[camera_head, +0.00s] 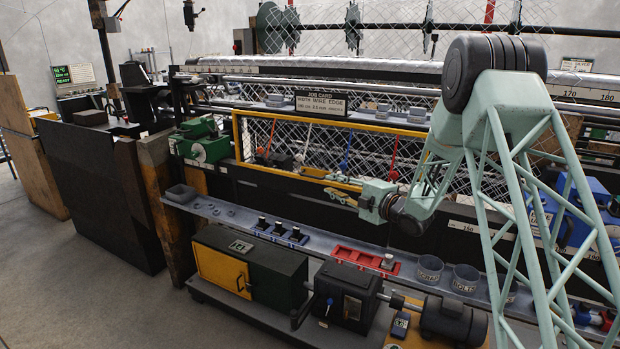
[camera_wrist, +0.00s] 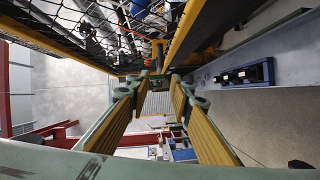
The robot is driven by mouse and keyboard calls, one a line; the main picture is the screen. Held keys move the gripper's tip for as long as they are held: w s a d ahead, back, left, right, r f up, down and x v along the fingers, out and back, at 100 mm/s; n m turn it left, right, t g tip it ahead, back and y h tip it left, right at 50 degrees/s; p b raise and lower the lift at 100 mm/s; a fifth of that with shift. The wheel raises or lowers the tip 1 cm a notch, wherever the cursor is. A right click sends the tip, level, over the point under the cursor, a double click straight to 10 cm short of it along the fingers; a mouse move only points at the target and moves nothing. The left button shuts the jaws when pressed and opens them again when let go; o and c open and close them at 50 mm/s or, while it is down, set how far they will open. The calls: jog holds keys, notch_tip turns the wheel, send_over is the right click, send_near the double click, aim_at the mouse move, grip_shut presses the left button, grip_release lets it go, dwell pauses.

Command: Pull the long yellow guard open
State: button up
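The long yellow guard (camera_head: 262,170) is a rectangular frame with mesh on the front of the weaving machine. Its lower rail runs across the head view, and its right part passes just above my gripper. My gripper (camera_head: 341,196) is at the lower rail, right of the middle. In the wrist view the guard's yellow bar (camera_wrist: 184,32) runs along the top. My gripper (camera_wrist: 153,88) shows two yellow-padded fingers, spread apart. A small yellow and dark part (camera_wrist: 158,55) appears just beyond the tips. I cannot tell whether the fingers touch it.
A shelf (camera_head: 222,212) below the guard holds blue blocks, a red tray (camera_head: 366,260) and round cups (camera_head: 430,268). A box with a yellow door (camera_head: 222,270) and a motor stand lower down. A job card sign (camera_head: 321,103) sits above the guard. Grey floor lies open in front.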

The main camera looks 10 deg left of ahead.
aim_at(313, 177)
jog(key=x, duration=1.3)
jog(key=shift+b, duration=0.35)
jog(key=shift+c, duration=0.5)
grip_shut()
